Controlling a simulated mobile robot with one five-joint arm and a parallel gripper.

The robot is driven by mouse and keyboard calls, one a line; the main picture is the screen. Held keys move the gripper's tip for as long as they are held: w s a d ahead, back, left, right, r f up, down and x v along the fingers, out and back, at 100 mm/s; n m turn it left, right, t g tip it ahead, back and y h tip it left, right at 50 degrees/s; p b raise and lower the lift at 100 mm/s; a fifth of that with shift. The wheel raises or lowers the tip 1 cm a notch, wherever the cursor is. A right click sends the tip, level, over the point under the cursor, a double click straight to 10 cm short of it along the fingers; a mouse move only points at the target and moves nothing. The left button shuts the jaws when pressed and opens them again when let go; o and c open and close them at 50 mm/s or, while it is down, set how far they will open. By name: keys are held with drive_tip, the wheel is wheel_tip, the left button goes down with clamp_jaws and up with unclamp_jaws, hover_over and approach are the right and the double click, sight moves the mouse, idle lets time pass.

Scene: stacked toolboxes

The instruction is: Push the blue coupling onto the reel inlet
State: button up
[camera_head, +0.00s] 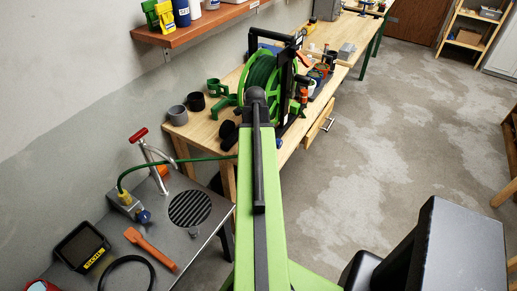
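The hose reel (262,76) stands on the wooden bench, with a green wheel, dark green hose and black frame. Its inlet cannot be made out. A small blue part (143,216), possibly the blue coupling, sits at the front of a grey metal block (123,203) on the dark table at lower left. A green hose (185,160) runs from a yellow fitting (122,190) on this block toward the bench and passes behind my green arm. My arm rises through the middle and covers part of the bench. I cannot make out my gripper.
The dark metal table (205,240) bears a red-handled lever, a round black grate (190,208), an orange tool (150,248) and a black box (82,247). Grey and black cups stand on the wooden bench (190,130). A shelf (215,22) hangs above. Open floor lies right.

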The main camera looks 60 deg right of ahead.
drive_tip(key=shift+f+b, duration=0.35)
idle(0.6)
drive_tip(key=o, duration=1.2)
drive_tip(key=r+p, duration=1.7)
drive_tip(key=shift+w+a+r, duration=0.15)
drive_tip(key=shift+w+r, duration=0.05)
drive_tip(key=shift+w, duration=0.15)
